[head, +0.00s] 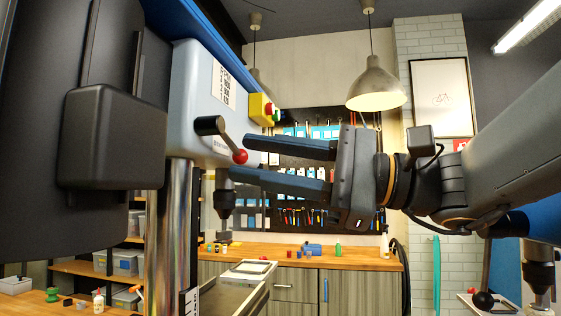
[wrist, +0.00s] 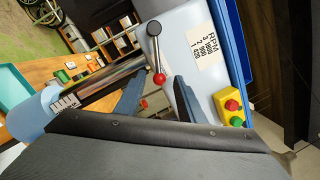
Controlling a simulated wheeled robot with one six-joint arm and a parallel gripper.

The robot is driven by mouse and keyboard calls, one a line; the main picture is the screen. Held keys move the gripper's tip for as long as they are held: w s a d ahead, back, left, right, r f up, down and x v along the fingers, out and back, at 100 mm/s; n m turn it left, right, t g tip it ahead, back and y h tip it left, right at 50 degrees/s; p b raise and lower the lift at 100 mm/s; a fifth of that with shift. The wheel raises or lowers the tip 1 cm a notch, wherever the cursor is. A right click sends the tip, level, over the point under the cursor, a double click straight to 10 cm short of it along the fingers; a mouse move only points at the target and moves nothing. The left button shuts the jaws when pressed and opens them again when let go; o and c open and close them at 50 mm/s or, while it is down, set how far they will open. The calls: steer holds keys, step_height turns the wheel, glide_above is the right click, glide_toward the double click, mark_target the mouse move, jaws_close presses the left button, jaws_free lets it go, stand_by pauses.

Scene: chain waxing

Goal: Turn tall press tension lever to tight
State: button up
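The tall press (head: 195,90) has a pale blue-grey head on a shiny metal column at the left of the head view. A lever (head: 226,138) with a black hub and metal rod sticks out of its side, angled down to a red ball knob (head: 240,157). In the wrist view the lever (wrist: 156,50) hangs from its hub, with the red knob (wrist: 159,79) at its lower end. My gripper (head: 241,157) is open, fingers pointing left at the knob. In the wrist view the knob appears between the fingertips (wrist: 158,85); I cannot tell whether they touch it.
A yellow switch box (head: 262,110) with red and green buttons sits on the press head near my upper finger. The press chuck (head: 225,195) hangs below my fingers. A wooden counter (head: 345,262) and tool board stand behind. Another press chuck (head: 539,272) shows at the right.

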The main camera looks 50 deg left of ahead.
step_height(320, 180, up, 10)
steer(key=shift+r+b, duration=0.1)
steer(key=shift+b, duration=0.85)
steer(key=w+a+b+v, duration=0.1)
steer(key=b+v, duration=0.1)
steer(key=v, duration=0.6)
steer(key=shift+r, duration=0.2)
steer(key=shift+w, duration=0.25)
stand_by(0.8)
